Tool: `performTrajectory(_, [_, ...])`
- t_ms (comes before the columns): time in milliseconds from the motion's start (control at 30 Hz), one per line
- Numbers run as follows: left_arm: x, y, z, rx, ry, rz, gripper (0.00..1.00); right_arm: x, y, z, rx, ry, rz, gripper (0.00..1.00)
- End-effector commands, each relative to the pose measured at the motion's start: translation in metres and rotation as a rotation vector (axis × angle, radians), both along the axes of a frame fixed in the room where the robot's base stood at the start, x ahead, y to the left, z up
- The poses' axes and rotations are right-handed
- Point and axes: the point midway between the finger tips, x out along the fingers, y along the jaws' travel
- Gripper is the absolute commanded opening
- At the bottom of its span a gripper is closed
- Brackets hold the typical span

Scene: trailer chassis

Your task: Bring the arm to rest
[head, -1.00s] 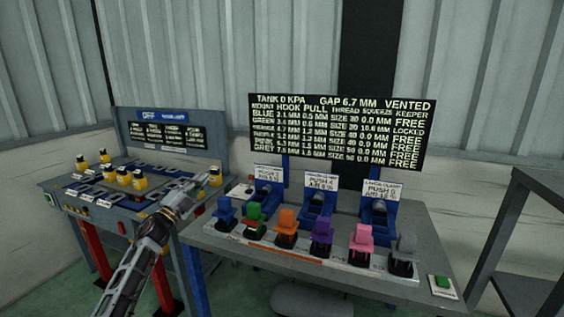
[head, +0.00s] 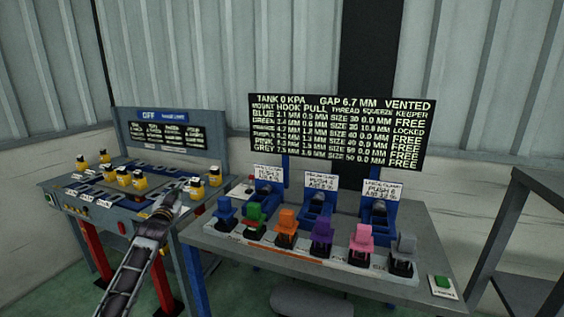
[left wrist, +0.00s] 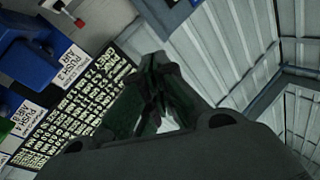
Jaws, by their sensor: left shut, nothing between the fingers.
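My left arm (head: 134,270) comes in from the lower left of the head view. Its gripper (head: 174,200) is raised in front of the left bench, near its right end. It is hard to make out there against the bench top. In the left wrist view the dark fingers (left wrist: 156,85) are together with nothing held between them. They point up towards the ribbed wall, clear of the surfaces around them. My right gripper is in neither view.
The right bench (head: 215,241) carries a row of coloured blocks, blue clamps and a lit readout board (head: 338,133). The left bench (head: 50,186) holds several yellow-and-black pieces (head: 197,188). A dark metal rack (head: 520,215) stands far right.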

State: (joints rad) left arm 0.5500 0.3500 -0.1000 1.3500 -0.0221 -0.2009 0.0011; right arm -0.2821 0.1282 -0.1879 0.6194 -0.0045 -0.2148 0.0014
Motion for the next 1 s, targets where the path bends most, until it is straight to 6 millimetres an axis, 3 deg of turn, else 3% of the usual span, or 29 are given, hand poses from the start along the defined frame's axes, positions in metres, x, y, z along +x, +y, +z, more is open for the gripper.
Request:
performTrajectory(367, [-0.008, -0.002, -0.099, -0.038, 0.145, 0.006, 0.00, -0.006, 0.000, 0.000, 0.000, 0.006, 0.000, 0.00])
performTrajectory(667, [-0.036, -0.005, -0.221, -0.057, 0.311, 0.015, 0.00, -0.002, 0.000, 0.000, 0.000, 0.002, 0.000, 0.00])
performTrajectory(1000, [-0.093, -0.012, -0.358, -0.078, 0.507, 0.028, 0.00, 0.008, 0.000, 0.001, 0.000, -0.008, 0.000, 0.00])
